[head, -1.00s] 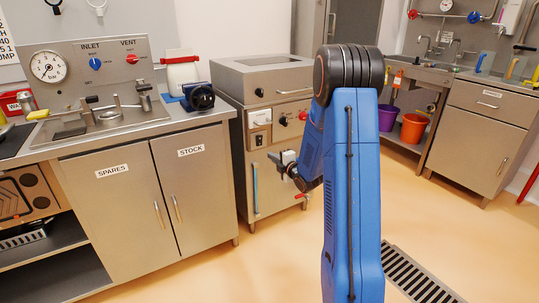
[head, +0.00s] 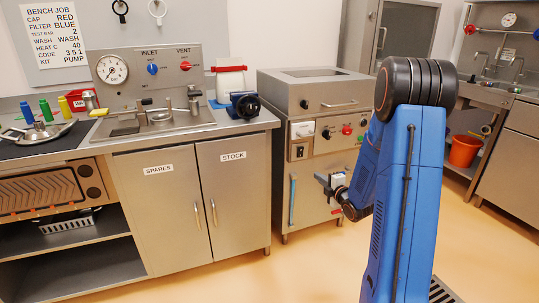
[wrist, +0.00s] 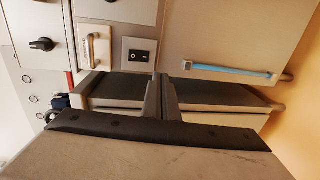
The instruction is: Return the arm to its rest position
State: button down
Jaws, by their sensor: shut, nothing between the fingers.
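My blue arm stands at the right of the head view, folded at its black elbow, with the forearm slanting down. My gripper (head: 324,184) is at its lower left, in front of the steel hopper cabinet (head: 330,145). In the wrist view the two dark fingers (wrist: 163,92) are together in the middle, with nothing between them. The cabinet front with a rocker switch (wrist: 138,56) and a blue door handle (wrist: 228,69) shows beyond them. The fingers appear apart from the cabinet.
A steel bench (head: 180,135) with SPARES and STOCK doors stands to the left, carrying a gauge panel (head: 145,72) and a blue pump (head: 244,105). A sink unit and orange bucket (head: 464,151) stand at the right. The floor (head: 300,270) before the bench is clear.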

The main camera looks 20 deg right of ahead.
jog(key=s+a+r+m+g+h, duration=0.3)
jog(key=s+a+r+m+g, duration=0.2)
jog(key=s+a+r+m, duration=0.55)
jog(key=s+a+m+g, duration=0.2)
jog(key=s+a, duration=0.2)
jog(key=s, duration=0.7)
jog(key=s+a+r+m+g+y, duration=0.1)
jog(key=s+a+m+g, duration=0.1)
jog(key=s, duration=0.9)
jog(key=s+a+m+g+y, duration=0.1)
jog(key=s+a+m, duration=0.3)
jog(key=s, duration=0.7)
jog(key=shift+s+a+r+g, duration=0.25)
jog(key=shift+a+r+g, duration=0.1)
jog(key=shift+a+g, duration=0.7)
